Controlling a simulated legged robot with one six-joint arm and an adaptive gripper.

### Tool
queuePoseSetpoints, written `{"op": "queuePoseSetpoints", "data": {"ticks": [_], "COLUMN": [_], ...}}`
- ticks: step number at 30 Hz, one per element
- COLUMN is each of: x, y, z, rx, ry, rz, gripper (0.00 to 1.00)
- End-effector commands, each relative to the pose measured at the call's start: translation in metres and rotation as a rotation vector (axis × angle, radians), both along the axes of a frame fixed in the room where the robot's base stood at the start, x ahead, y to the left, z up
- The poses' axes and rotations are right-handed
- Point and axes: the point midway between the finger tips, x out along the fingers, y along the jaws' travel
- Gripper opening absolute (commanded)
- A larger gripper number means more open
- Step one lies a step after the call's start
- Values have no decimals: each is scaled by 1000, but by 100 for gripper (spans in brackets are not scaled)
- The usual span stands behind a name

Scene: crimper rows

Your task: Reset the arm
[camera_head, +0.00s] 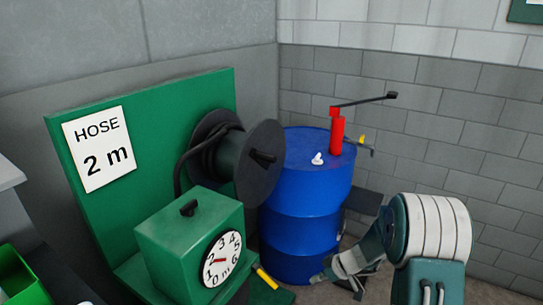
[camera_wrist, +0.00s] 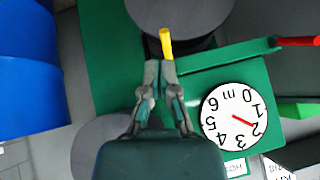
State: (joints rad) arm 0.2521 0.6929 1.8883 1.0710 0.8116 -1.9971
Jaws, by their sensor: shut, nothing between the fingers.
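My gripper (camera_head: 322,277) is low in front of the blue drum in the head view, at the end of my arm. In the wrist view my gripper (camera_wrist: 160,66) has its fingertips close together, shut and empty. A yellow hose end (camera_wrist: 166,42) shows just beyond the fingertips there; I cannot tell the gap in depth. The yellow hose end also shows in the head view (camera_head: 266,278), left of my gripper and apart from it.
A green stand (camera_head: 160,98) carries a dark hose reel (camera_head: 258,165), a "HOSE 2 m" sign (camera_head: 98,148) and a green meter box (camera_head: 185,225) with its red pointer near 2. A blue drum (camera_head: 305,205) with a red pump (camera_head: 337,135) stands behind my gripper.

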Motion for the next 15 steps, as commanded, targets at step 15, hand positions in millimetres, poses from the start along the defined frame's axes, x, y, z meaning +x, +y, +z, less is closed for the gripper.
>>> {"op": "queuePoseSetpoints", "data": {"ticks": [15], "x": [-87], "y": [30], "z": [164], "rx": [-144], "ry": [147], "rz": [-200], "gripper": [0]}}
